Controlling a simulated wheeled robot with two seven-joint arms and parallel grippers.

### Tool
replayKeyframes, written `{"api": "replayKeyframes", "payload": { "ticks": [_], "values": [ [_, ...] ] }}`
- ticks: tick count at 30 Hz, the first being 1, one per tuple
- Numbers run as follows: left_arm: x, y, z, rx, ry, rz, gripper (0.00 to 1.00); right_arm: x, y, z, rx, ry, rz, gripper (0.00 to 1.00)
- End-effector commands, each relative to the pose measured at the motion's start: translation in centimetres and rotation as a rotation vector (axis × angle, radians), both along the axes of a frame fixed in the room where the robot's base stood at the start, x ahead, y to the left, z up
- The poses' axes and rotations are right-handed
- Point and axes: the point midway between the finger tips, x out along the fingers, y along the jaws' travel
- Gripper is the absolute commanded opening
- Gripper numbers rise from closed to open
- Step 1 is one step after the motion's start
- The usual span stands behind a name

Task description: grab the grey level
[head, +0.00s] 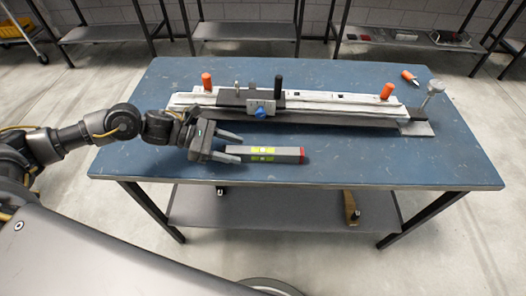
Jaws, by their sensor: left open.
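The grey level (285,154) lies flat near the front of the blue table (390,160). It is a bar with bright yellow-green vial windows and a red right end. My left gripper (231,147) comes in from the left at the level's left end. Its two fingers are apart, one behind the level and one at its left end in the picture. I cannot tell whether either finger touches it. My right gripper does not show.
A long rail assembly (330,102) with orange handles, black posts and a blue knob lies behind the level. An orange-handled tool (410,77) and a clamp (432,90) are at the table's right. The table's front right is clear.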

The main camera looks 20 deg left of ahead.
Motion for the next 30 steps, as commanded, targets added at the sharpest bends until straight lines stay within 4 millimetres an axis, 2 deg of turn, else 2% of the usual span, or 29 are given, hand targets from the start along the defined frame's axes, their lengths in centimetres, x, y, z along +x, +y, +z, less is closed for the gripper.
{"api": "replayKeyframes", "payload": {
  "ticks": [2, 6, 15, 27, 30],
  "values": [
    [0.1, -0.9, 0.0, -0.002, 0.001, -0.001, 0.52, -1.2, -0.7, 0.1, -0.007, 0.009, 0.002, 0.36],
    [0.5, -2.3, -0.8, -0.002, 0.000, 0.000, 0.52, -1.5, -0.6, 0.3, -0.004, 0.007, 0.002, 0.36],
    [0.7, -2.7, -1.1, 0.000, -0.001, 0.002, 0.52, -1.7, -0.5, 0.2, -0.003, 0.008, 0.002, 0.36],
    [0.7, -2.6, -1.1, 0.000, -0.001, 0.002, 0.01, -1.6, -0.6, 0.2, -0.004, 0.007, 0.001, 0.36],
    [0.7, -2.6, -1.1, -0.001, -0.001, 0.002, 0.00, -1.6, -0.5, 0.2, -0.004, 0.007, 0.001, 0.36]
  ]
}}
